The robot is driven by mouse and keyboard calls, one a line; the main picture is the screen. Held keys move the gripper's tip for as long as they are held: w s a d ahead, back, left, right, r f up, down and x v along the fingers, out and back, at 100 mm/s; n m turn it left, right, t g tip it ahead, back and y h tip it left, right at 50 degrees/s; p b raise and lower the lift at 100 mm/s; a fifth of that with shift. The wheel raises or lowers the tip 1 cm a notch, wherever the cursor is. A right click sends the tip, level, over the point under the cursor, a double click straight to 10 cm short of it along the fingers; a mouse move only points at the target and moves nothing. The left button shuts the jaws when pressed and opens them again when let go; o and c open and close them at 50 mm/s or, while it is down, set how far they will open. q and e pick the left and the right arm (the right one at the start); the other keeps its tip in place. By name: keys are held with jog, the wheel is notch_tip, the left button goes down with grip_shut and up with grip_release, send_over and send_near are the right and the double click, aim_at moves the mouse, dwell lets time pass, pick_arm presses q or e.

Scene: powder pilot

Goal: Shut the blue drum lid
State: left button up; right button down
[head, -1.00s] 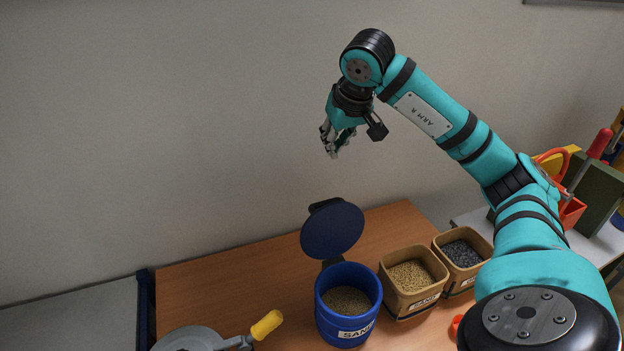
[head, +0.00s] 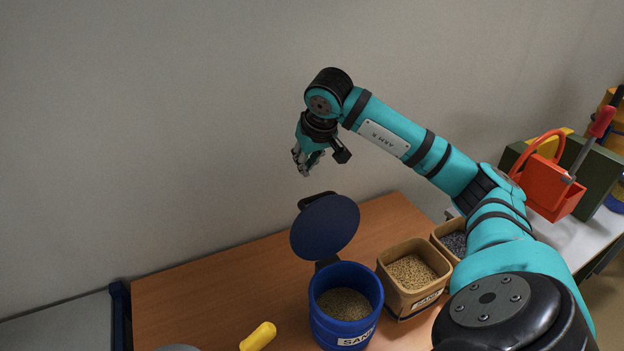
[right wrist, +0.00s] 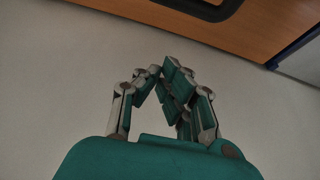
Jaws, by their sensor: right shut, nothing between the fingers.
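The blue drum (head: 318,325) stands upright on the wooden table, with sand-coloured grain inside and a label partly reading "SAN". Its round blue lid (head: 326,227) stands open, raised on a hinge at the drum's back. My right gripper (head: 303,173) is shut and empty, in the air above and behind the lid, apart from it. In the right wrist view its fingers (right wrist: 163,72) meet at the tips with nothing between them. My left gripper is not in view.
Two tan square bins stand right of the drum: one with grain (head: 402,301), one with dark granules (head: 440,235). A yellow handle (head: 258,336) lies at the front left. A wall stands behind.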

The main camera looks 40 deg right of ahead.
jog(key=f, duration=0.1)
jog(key=s+f+p, duration=0.1)
jog(key=s+f, duration=0.1)
jog(key=shift+s+a+f+p, duration=0.1)
jog(key=shift+a+f+p, duration=0.2)
jog(key=shift+a+p, duration=0.05)
dwell(0.3)
